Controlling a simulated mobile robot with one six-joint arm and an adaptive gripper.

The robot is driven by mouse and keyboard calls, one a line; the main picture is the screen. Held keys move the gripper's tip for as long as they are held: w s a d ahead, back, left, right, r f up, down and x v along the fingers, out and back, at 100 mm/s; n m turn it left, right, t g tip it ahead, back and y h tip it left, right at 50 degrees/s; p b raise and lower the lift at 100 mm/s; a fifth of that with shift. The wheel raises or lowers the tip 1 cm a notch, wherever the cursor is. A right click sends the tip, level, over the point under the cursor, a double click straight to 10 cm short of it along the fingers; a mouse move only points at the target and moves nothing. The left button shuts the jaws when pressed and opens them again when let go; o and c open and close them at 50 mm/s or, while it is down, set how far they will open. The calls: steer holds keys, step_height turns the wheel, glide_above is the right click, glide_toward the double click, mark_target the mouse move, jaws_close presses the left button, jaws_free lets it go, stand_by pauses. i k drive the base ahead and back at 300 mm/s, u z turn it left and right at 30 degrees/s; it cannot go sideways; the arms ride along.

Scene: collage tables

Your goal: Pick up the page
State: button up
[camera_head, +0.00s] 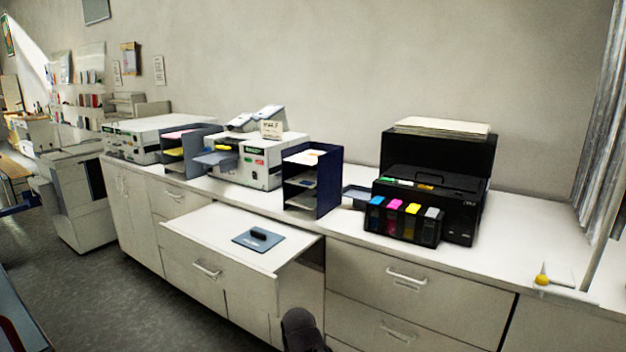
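I cannot tell for certain which sheet is the page. White paper (306,158) lies in the top of the dark blue tray organiser (327,187) on the counter. A stack of pale sheets (441,127) lies on top of the black printer (452,205). A blue-grey plate with a black handle (258,240) lies on the pulled-out white shelf (215,228). A dark rounded part at the bottom edge seems to be mine. No gripper fingers show, and nothing is seen held.
The long white counter (530,255) runs along the wall. A white printer (262,160) and a grey tray organiser (188,150) stand left of the blue one. The pulled-out shelf juts forward over the floor. Colour ink tanks (403,218) front the black printer. Floor shows at left.

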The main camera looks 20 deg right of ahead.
mark_target(308, 179)
steer(key=u, duration=0.05)
steer(key=i, duration=1)
steer(key=z, duration=0.05)
